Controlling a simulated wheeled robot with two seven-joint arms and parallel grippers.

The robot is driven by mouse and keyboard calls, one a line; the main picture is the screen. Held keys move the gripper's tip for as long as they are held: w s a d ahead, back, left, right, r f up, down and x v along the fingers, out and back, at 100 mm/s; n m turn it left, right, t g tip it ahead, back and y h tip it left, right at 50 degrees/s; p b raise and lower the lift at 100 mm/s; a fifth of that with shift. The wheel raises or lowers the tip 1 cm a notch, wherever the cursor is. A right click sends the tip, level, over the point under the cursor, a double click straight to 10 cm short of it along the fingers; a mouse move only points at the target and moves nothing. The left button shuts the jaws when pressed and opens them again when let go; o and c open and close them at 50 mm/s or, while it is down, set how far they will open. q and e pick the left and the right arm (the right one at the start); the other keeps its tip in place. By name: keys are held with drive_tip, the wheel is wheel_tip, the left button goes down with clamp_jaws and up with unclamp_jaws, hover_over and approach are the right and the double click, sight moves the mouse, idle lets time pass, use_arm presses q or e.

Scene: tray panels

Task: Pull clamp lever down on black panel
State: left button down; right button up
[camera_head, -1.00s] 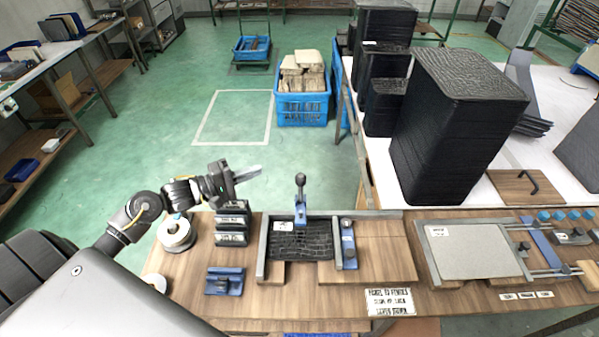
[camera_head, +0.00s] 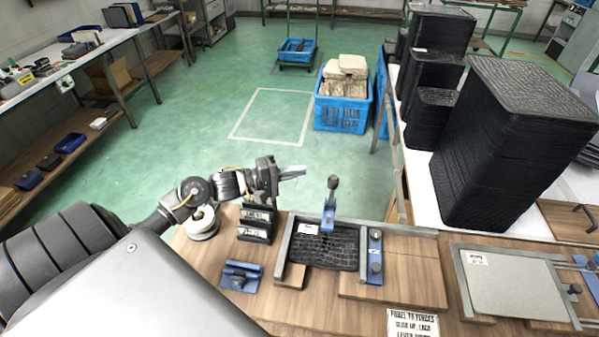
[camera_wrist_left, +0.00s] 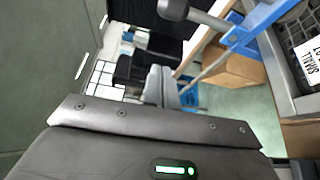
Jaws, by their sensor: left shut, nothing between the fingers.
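The clamp lever (camera_head: 331,192) stands upright, a dark knob on a stem above a blue clamp body (camera_head: 328,222) at the back edge of the black panel (camera_head: 325,253). The panel lies flat in a grey fence frame (camera_head: 287,243) and bears a white label. My left gripper (camera_head: 303,172) is shut and empty, to the left of the lever and apart from it, with its fingers pointing right. In the left wrist view the shut fingers (camera_wrist_left: 162,88) show in the middle; the lever (camera_wrist_left: 188,14) and blue clamp (camera_wrist_left: 255,28) are at the upper right. My right gripper is not in view.
A second blue clamp (camera_head: 375,256) stands right of the panel. Black holders (camera_head: 255,222), a tape roll (camera_head: 202,222) and a blue block (camera_head: 240,275) are on the left of the bench. A grey panel (camera_head: 508,285) lies at the right. Tall black stacks (camera_head: 510,150) stand behind.

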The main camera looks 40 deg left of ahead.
sight(332, 193)
use_arm(q)
drive_tip(key=w+d+p, duration=0.3)
drive_tip(key=d, duration=0.4)
drive_tip(key=shift+p, duration=0.3)
